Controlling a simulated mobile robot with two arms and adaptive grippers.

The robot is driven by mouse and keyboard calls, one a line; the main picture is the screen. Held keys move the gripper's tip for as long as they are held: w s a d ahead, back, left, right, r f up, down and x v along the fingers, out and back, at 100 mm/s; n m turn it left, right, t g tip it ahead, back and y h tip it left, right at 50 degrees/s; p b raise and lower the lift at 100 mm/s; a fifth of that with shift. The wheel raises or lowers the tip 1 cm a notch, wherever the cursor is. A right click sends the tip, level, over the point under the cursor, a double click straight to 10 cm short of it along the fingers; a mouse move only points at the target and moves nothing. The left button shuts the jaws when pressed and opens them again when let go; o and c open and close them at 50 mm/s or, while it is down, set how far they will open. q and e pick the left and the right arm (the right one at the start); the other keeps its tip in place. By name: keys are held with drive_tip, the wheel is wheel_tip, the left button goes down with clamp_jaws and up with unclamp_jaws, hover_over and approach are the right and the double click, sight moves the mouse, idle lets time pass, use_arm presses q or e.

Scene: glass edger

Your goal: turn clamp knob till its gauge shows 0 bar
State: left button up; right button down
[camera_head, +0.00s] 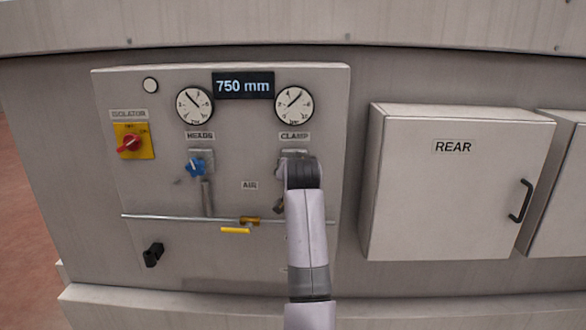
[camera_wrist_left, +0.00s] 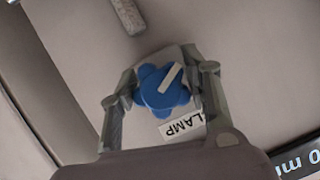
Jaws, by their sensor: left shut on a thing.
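The clamp knob is blue and lobed with a pale pointer line; in the left wrist view the knob (camera_wrist_left: 161,91) sits between my left gripper's fingers. My left gripper (camera_wrist_left: 158,86) is shut on it, one finger on each side. In the head view my left arm covers the knob and the gripper, below the CLAMP label (camera_head: 295,136). The clamp gauge (camera_head: 294,104) is a round white dial above that label. Its needle points to the upper right; the figures are too small to read. My right gripper is not in view.
A similar blue knob (camera_head: 196,166) sits under the heads gauge (camera_head: 194,105). A red and yellow isolator switch (camera_head: 133,142) is at left. A horizontal pipe (camera_head: 170,218) with a yellow lever (camera_head: 235,230) crosses the panel below. The REAR cabinet (camera_head: 460,190) protrudes at right.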

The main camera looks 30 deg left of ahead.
use_arm(q)
drive_tip(key=shift+f, duration=0.1)
idle(0.5)
drive_tip(key=o, duration=1.2)
drive_tip(key=v, duration=0.7)
drive_tip(key=shift+s+d, duration=0.1)
drive_tip(key=shift+s, duration=0.1)
